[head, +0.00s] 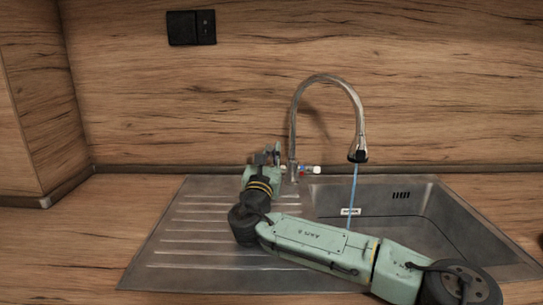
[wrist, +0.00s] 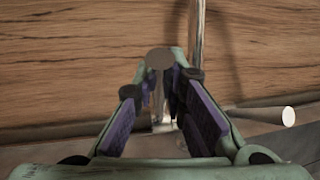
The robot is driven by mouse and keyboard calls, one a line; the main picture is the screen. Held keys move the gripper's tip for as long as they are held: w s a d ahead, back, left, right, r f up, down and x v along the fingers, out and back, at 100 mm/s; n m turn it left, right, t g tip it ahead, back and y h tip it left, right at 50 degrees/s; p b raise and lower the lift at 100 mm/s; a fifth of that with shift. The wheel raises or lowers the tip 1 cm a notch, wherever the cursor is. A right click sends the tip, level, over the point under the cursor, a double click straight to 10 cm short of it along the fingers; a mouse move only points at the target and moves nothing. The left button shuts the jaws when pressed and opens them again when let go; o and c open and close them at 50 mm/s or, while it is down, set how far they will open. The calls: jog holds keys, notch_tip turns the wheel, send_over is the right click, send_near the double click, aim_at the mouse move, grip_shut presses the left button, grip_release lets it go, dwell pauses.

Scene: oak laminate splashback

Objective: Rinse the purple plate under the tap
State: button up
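No purple plate shows in either view. The curved metal tap (head: 327,78) stands behind the sink, and a thin blue stream of water (head: 352,195) falls from its spout into the basin. My gripper (head: 267,156) is at the left of the tap's base, above the back of the drainer. In the wrist view its two fingers with purple pads (wrist: 164,95) stand apart. A grey round-ended part (wrist: 160,58) shows at the gap between the fingertips, close to the tap's upright pipe (wrist: 196,40). Contact with it cannot be told.
The sink basin (head: 420,215) is at the right, partly hidden by my arm. The ribbed drainer (head: 185,240) is bare where it shows. A white-ended tap handle (wrist: 288,117) sticks out to the right. A black socket (head: 191,27) is on the wooden splashback.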

jog(key=o, duration=0.5)
notch_tip(320, 180, up, 10)
jog(key=shift+r, duration=0.1)
dwell(0.4)
jog(key=shift+s+f, duration=0.1)
jog(key=shift+f, duration=0.1)
